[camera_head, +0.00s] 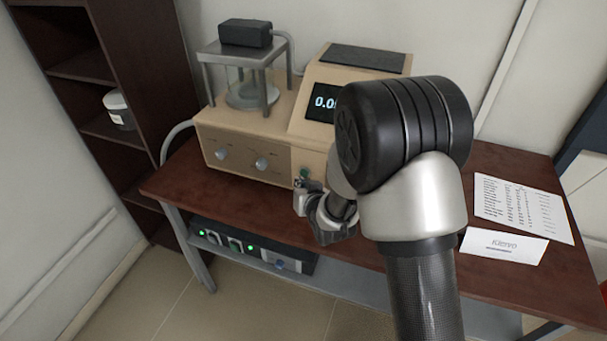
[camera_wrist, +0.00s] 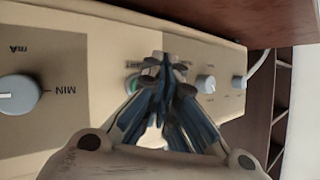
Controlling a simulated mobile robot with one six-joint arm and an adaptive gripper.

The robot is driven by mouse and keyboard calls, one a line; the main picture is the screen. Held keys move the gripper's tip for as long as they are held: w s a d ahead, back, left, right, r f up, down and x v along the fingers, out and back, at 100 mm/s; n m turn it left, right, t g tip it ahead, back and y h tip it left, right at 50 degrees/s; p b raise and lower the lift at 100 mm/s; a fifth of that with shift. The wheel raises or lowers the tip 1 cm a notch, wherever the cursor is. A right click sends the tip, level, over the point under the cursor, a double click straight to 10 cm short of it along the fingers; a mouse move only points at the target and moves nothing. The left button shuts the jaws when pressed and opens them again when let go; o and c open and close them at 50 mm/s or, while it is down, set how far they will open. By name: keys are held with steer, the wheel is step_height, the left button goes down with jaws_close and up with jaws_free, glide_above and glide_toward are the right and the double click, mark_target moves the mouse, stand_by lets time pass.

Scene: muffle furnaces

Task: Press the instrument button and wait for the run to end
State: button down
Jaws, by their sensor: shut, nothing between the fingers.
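The instrument (camera_head: 235,125) is a beige box on the table, with a glass chamber on its left part and a lit display (camera_head: 322,102) reading "0.0", the rest hidden by my arm. Its green button (camera_head: 304,173) is on the lower front panel, and the wrist view also shows it (camera_wrist: 131,84), partly covered by my fingers. My gripper (camera_head: 303,186) is shut and empty, its fingertips close in front of the panel beside the button. In the wrist view the closed fingertips (camera_wrist: 166,64) are just right of the green button. I cannot tell whether they touch the panel.
Grey knobs (camera_head: 221,154) sit on the instrument's front; a larger knob (camera_wrist: 20,95) marked MIN shows in the wrist view. A printed sheet (camera_head: 522,208) and a white card (camera_head: 503,245) lie on the brown table (camera_head: 160,185). A dark shelf (camera_head: 150,60) stands at left.

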steer(key=shift+w+d, duration=0.1)
steer(key=shift+w, duration=0.25)
steer(key=shift+w+d+b, duration=0.2)
steer(key=shift+w+b, duration=0.15)
steer(key=shift+w, duration=0.1)
stand_by(0.6)
stand_by(0.4)
steer(key=shift+s+a+b, duration=0.3)
steer(key=shift+s+a, duration=0.05)
steer(key=shift+s, duration=0.5)
steer(key=s, duration=0.1)
steer(key=s+a+b, duration=0.1)
steer(key=s, duration=0.2)
steer(key=shift+s+a, duration=0.35)
steer(key=shift+r, duration=0.1)
stand_by(0.3)
